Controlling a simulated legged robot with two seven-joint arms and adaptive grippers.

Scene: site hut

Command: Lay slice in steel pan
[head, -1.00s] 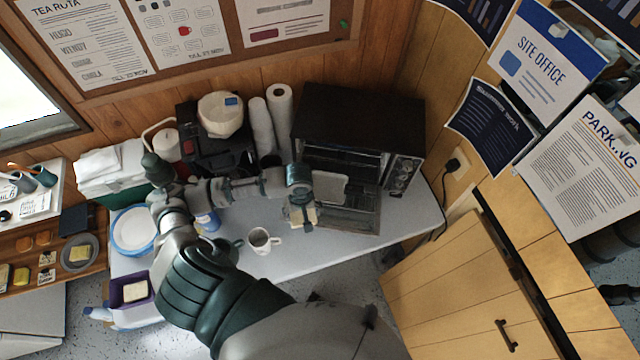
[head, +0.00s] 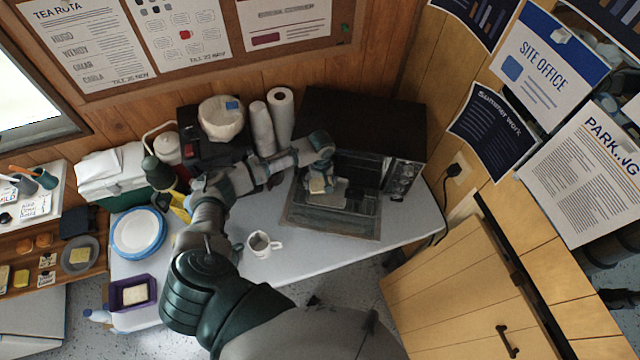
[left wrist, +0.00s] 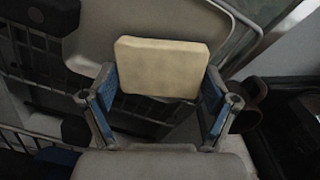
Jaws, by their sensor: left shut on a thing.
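My left gripper (head: 318,188) is at the mouth of the open toaster oven (head: 345,115), above its lowered door. It is shut on a pale, square slice (left wrist: 160,67), held by its sides between the two blue-padded fingers. The slice is small in the head view (head: 317,185). A grey pan with rounded corners (left wrist: 85,45) lies behind the slice on a wire rack in the left wrist view. It is partly hidden by the slice, and I cannot tell whether they touch. My right gripper is not in view.
The glass oven door (head: 325,222) hangs open over the white table (head: 290,262). A white mug (head: 262,244) stands in front, near my arm. Blue-rimmed plates (head: 138,233) and a purple tub (head: 133,293) are at the left. Paper rolls (head: 281,112) stand beside the oven.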

